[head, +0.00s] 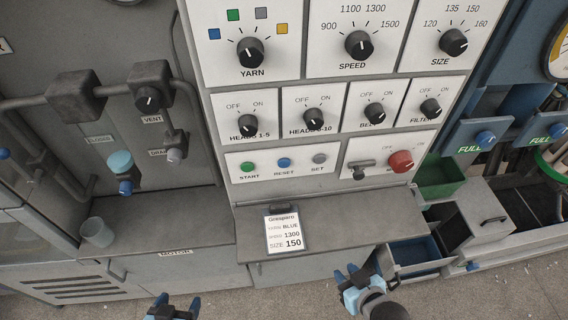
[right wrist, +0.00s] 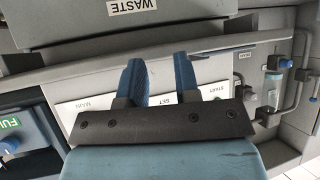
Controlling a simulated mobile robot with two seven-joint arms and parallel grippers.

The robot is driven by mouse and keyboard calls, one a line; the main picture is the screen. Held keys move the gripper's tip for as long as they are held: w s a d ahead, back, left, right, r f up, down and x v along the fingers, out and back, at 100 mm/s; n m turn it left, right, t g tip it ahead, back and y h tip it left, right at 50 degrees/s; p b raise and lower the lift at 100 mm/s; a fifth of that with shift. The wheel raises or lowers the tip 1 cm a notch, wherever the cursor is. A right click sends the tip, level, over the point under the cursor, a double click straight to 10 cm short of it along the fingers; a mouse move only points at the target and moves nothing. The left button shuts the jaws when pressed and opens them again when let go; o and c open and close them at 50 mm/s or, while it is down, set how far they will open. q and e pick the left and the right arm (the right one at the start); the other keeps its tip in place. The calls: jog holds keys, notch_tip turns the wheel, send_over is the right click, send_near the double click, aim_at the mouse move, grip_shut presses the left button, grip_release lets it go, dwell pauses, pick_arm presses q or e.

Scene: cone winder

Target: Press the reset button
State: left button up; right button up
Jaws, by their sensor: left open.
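The reset button (head: 283,162) is a small round blue button on the white panel in the head view, above its RESET label. The green start button (head: 247,166) is to its left and the grey set button (head: 319,158) to its right. My left gripper (head: 173,306) is at the bottom edge, open, well below the panel. My right gripper (head: 350,273) is in front of the machine's lower shelf, below and right of the button and apart from it. Its fingers also show in the right wrist view (right wrist: 158,78), spread with nothing visible between them. They partly cover the panel there.
A red main knob (head: 401,161) and a small lever (head: 362,169) are right of the buttons. A clipboard card (head: 285,232) lies on the shelf (head: 345,225) below. An open blue-lined drawer (head: 415,256) is beside my right gripper. A grey cup (head: 97,232) stands at left.

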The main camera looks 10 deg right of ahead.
grip_shut()
dwell(1.4)
